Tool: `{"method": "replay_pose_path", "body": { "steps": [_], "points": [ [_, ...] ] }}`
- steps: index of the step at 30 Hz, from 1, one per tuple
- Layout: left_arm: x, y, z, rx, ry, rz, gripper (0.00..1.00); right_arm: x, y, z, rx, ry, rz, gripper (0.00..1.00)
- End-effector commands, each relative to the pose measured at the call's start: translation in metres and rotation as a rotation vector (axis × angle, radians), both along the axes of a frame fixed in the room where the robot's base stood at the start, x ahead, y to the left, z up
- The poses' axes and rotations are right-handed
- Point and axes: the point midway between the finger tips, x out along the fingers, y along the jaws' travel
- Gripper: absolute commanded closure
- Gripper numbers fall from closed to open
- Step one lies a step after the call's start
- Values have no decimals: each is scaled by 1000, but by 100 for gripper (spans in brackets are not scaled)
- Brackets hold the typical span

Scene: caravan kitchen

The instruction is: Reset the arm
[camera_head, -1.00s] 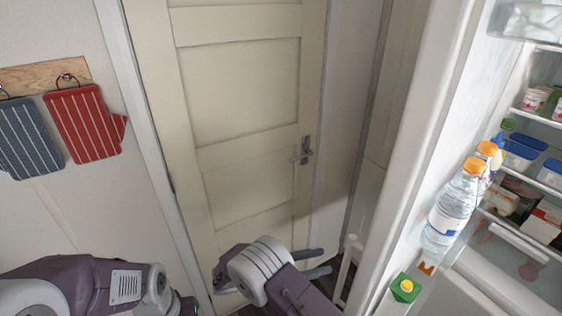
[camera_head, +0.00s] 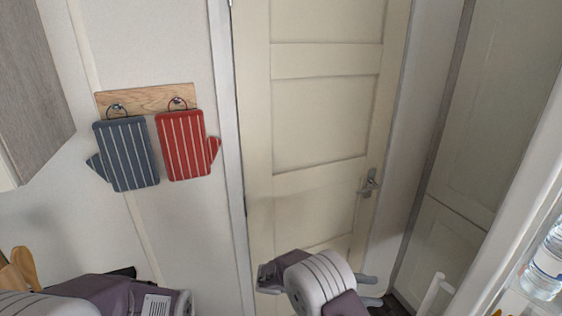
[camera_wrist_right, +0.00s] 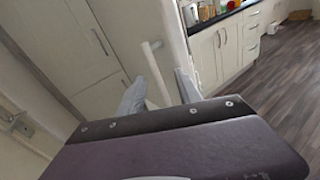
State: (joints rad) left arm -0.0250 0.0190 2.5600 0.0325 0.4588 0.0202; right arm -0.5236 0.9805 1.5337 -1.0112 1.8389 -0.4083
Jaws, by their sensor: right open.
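My right arm shows at the bottom middle of the head view. Its gripper (camera_head: 376,291) points right, with its two grey fingers apart and nothing seen held. In the right wrist view the open fingers (camera_wrist_right: 160,88) stick out past my purple wrist housing. A white bar-like handle (camera_wrist_right: 155,70) shows between them in the picture; I cannot tell how far off it is. In the head view this handle (camera_head: 432,294) stands to the right of the fingers, apart from them. My left arm shows at the lower left, but its gripper is out of view.
A cream door (camera_head: 320,125) with a metal lever (camera_head: 369,183) is behind my right arm. The open fridge's white edge (camera_head: 525,200) and a bottle (camera_head: 547,265) are at right. The wrist view shows clear wooden floor (camera_wrist_right: 285,75).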

Motion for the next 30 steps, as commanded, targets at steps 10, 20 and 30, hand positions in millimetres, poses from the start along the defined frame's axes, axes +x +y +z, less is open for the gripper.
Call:
{"method": "replay_pose_path", "body": {
  "steps": [10,20,30],
  "points": [
    [0,0,0,0,0,0,64,-73,-73,31,307,-135,-319,59],
    [0,0,0,0,0,0,64,-169,-7,-52,1028,-787,-871,59],
    [0,0,0,0,0,0,64,-126,35,-78,1212,-1196,-1082,59]
  ]
}}
